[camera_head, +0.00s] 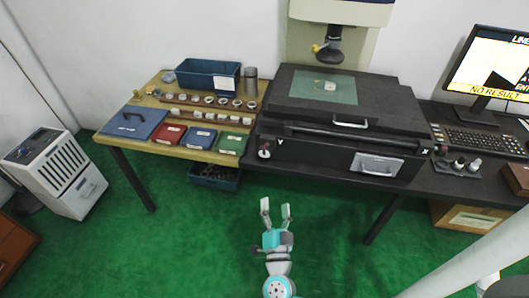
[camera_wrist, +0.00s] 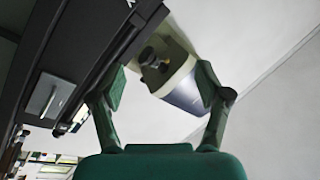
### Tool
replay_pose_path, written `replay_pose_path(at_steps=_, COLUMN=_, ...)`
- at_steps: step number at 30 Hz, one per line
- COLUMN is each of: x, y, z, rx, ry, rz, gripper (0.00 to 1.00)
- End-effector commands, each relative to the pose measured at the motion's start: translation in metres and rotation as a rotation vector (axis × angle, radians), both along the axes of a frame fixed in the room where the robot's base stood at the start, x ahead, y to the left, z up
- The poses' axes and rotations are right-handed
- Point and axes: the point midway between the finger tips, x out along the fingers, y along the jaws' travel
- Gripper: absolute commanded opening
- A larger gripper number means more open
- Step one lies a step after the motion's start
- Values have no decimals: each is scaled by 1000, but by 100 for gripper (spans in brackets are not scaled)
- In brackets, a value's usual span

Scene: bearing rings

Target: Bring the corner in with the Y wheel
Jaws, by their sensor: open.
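The Y wheel (camera_head: 264,153) is a small pale knob on the left of the black machine's front face, beside a white "Y" mark. My gripper (camera_head: 276,207) is open and empty, in front of the machine and apart from the wheel, over the green floor. A small pale part (camera_head: 326,86) lies on the green stage plate (camera_head: 312,87) on top of the machine; its corner is too small to make out. The monitor (camera_head: 497,66) reads "NO RESULT". In the wrist view my open gripper (camera_wrist: 162,92) frames the machine's overhead head (camera_wrist: 165,70); the Y wheel does not show there.
A wooden table (camera_head: 165,92) at left holds a blue bin (camera_head: 208,74), rows of rings, and blue, red and green trays. A keyboard (camera_head: 485,140) and small items stand at right. A white cabinet (camera_head: 58,172) stands at far left.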

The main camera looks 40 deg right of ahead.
Motion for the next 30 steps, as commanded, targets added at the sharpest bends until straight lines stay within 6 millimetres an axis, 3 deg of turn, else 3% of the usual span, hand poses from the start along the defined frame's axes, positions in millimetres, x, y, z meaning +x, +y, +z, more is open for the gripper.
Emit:
replay_pose_path(at_steps=1, x=21, y=-7, z=0, rx=38, ry=-19, rz=-31, gripper=76)
replay_pose_path(at_steps=6, x=75, y=-27, z=-5, rx=169, ry=-40, rz=-125, gripper=76)
replay_pose_path(at_steps=12, x=119, y=-39, z=-7, rx=283, ry=-36, rz=-190, gripper=76)
replay_pose_path(at_steps=20, x=139, y=-47, z=-9, rx=330, ry=-28, rz=-214, gripper=76)
replay_pose_path(at_steps=30, x=171, y=-90, z=-8, rx=329, ry=-30, rz=-216, gripper=76)
